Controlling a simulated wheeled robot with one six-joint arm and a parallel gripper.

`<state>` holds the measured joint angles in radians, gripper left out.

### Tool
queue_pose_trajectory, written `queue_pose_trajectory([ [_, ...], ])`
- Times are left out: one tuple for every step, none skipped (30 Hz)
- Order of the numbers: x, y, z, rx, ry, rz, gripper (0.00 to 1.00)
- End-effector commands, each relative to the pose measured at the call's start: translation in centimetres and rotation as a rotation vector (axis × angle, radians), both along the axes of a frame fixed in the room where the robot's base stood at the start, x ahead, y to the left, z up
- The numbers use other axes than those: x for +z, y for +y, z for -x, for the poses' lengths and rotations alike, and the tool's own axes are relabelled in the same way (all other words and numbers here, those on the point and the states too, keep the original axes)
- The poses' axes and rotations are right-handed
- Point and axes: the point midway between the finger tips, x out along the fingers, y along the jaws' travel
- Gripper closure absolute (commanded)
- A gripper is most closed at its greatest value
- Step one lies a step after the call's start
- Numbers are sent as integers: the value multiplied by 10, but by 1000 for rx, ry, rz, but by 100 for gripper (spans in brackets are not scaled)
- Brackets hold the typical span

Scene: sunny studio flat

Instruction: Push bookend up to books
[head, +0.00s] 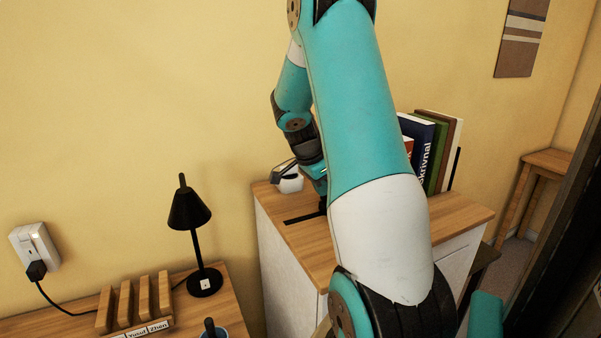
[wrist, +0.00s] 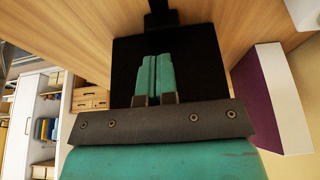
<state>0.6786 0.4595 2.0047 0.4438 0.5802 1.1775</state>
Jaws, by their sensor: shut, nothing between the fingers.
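A row of upright books (head: 428,150) stands on the wooden cabinet top (head: 460,212), partly hidden behind my arm. A thin black upright (head: 455,168) stands at their right end. A flat black strip (head: 305,217) lies on the cabinet top left of my arm; it looks like the foot of the black bookend. In the wrist view the bookend's dark plate (wrist: 205,60) is right in front of my gripper (wrist: 158,58). The teal fingers are shut with nothing between them. Whether they touch the plate I cannot tell. In the head view my arm hides the fingertips and the bookend's upright.
A white object (head: 290,184) is at the cabinet's back left, by the wall. A purple and white block (wrist: 265,95) is right of the plate in the wrist view. A lower desk at left holds a black lamp (head: 190,215) and a wooden rack (head: 135,302).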

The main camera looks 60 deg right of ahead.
Motion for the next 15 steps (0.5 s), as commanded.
queue_pose_trajectory([
  [0,-2,1,-2,0,0,100],
  [0,-3,2,-2,0,0,100],
  [0,-4,3,-2,0,0,100],
  [0,-5,3,-2,0,0,100],
  [0,-6,4,-2,0,0,100],
  [0,-7,5,-2,0,0,100],
  [0,-8,5,-2,0,0,100],
  [0,-9,5,-1,0,0,100],
  [0,-10,6,-1,0,0,100],
  [0,-11,7,-1,0,0,100],
  [0,-12,7,-1,0,0,100],
  [0,-13,8,-1,0,0,100],
  [0,-14,8,-2,-1,0,100],
  [0,-15,9,-2,-1,0,100],
  [0,-16,10,-3,-1,1,100],
])
